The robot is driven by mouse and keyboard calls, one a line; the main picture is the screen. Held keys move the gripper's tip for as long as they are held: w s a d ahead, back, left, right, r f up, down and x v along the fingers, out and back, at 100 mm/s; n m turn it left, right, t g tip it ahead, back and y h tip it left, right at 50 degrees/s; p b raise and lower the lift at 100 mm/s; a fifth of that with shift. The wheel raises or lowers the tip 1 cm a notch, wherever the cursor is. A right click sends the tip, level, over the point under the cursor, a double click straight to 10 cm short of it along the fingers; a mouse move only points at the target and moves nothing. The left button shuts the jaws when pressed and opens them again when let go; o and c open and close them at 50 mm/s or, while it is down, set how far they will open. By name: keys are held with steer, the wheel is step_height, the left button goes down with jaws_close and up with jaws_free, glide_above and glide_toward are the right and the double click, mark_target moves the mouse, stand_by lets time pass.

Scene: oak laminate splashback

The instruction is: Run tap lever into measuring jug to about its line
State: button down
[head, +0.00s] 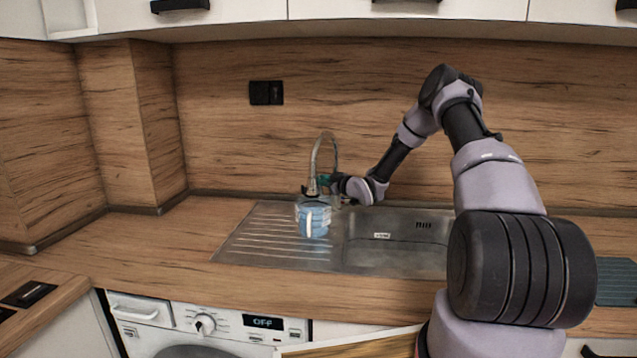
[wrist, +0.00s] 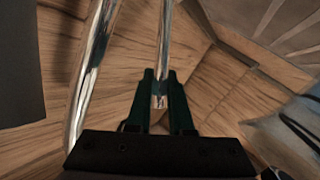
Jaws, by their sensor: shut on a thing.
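The measuring jug (head: 315,222) is clear with a pale handle and looks blue inside. It stands upright on the steel sink unit, by the left edge of the bowl. The chrome tap (head: 316,155) arches above it, its spout end just over the jug's mouth. I cannot make out a stream or the jug's line. My gripper (head: 325,181) is beside the tap, behind the jug. In the wrist view its dark green fingers (wrist: 161,95) are shut on the slim chrome tap lever (wrist: 164,45). A thicker chrome tube of the tap (wrist: 90,75) passes left of them.
The steel sink bowl (head: 400,228) is right of the jug, and the ribbed drainboard (head: 262,238) is left. The oak splashback (head: 230,130) rises close behind the tap. The counter (head: 160,235) to the left is clear. A washing machine (head: 210,325) sits below.

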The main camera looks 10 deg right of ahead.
steer(key=shift+d, duration=0.1)
steer(key=c, duration=0.8)
jaws_free()
steer(key=v, duration=1)
steer(key=shift+s+d, duration=0.15)
steer(key=shift+s, duration=0.15)
